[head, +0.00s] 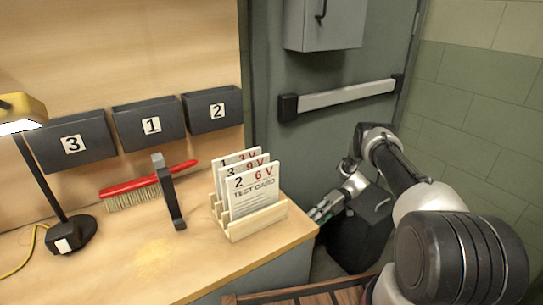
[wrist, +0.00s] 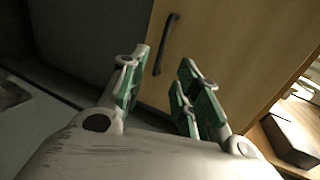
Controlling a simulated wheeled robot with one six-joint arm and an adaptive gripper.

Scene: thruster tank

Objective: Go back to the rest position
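My gripper (head: 322,211) is just off the right end of the workbench (head: 150,262), beside the card rack, in the head view. In the wrist view my gripper (wrist: 163,85) shows its two green-padded fingers apart, with nothing between them. Behind the fingers is a wooden cabinet door (wrist: 215,50) with a dark handle (wrist: 165,45). My arm reaches in from the right side of the head view and bends down toward the bench end. The fingertips are small and partly hard to see in the head view.
A wooden rack (head: 255,222) with several test cards (head: 258,188) stands near the bench's right end. A red brush (head: 135,187), a dark upright bracket (head: 168,192) and a lamp (head: 68,232) stand farther left. Bins 3, 1 and 2 (head: 212,110) hang behind. A dark box (head: 362,235) stands right of the bench.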

